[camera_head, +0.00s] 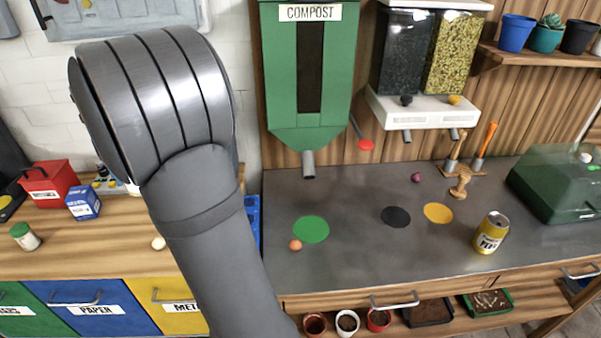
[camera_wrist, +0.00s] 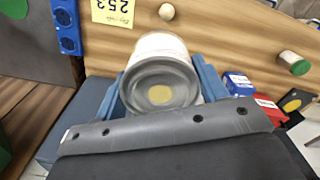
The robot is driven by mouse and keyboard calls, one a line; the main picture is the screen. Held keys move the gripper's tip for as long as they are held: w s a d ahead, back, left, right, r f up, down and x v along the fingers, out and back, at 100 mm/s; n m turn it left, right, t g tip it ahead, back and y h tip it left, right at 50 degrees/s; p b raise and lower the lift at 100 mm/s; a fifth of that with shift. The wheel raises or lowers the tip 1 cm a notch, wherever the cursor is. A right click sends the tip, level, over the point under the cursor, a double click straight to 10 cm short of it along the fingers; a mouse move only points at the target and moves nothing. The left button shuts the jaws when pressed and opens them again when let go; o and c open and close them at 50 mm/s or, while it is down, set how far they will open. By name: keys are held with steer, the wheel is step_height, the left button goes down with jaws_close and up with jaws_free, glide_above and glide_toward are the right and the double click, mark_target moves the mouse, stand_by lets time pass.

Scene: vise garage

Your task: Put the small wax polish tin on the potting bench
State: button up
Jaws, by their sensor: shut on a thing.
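My gripper (camera_wrist: 165,88) is shut on a white and grey round tin (camera_wrist: 161,70), with its two blue fingers on either side. The tin's grey end, with a pale yellow disc in the middle, faces the wrist camera, and no label can be read. In the head view my arm hides the gripper and the tin. The gripper is over the wooden workbench (camera_wrist: 225,45). The potting bench (camera_head: 350,262) has a dark grey top and stands to the right in the head view.
The potting bench holds a yellow can (camera_head: 490,233), a small orange ball (camera_head: 295,244), wooden-handled tools and a green-lidded propagator (camera_head: 560,180). A compost dispenser (camera_head: 310,75) hangs above. Its front middle is clear. The workbench holds red and blue boxes (camera_head: 83,203) and a jar (camera_head: 25,237).

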steer(key=w+d+m, duration=0.2)
steer(key=d+m, duration=0.5)
steer(key=d, duration=0.9)
steer(key=w+d+m, duration=0.2)
steer(key=d+m, duration=0.5)
steer(key=d, duration=0.9)
steer(key=s+d+f+m, duration=0.45)
steer(key=d+m, duration=0.25)
steer(key=d, duration=0.5)
steer(key=s+d+f+m, duration=0.3)
steer(key=s+d+m, duration=0.3)
steer(key=d, duration=0.6)
steer(key=s+d+f+m, duration=0.35)
steer(key=d+m, duration=0.45)
steer(key=d, duration=0.4)
steer(key=w+a+f, duration=0.1)
steer(key=w+f, duration=0.1)
steer(key=w, duration=0.1)
steer(key=w+a+f, duration=0.2)
steer(key=w, duration=0.1)
steer(key=w+a+f, duration=0.1)
steer(key=w+f, duration=0.1)
steer(key=w, duration=0.2)
steer(key=shift+w+a+f, duration=0.1)
steer(key=shift+a+f, duration=0.1)
steer(key=shift+a, duration=0.2)
steer(key=shift+w+f, duration=0.1)
steer(key=shift+f, duration=1.95)
steer(key=shift+f, duration=0.15)
steer(key=o, duration=1.2)
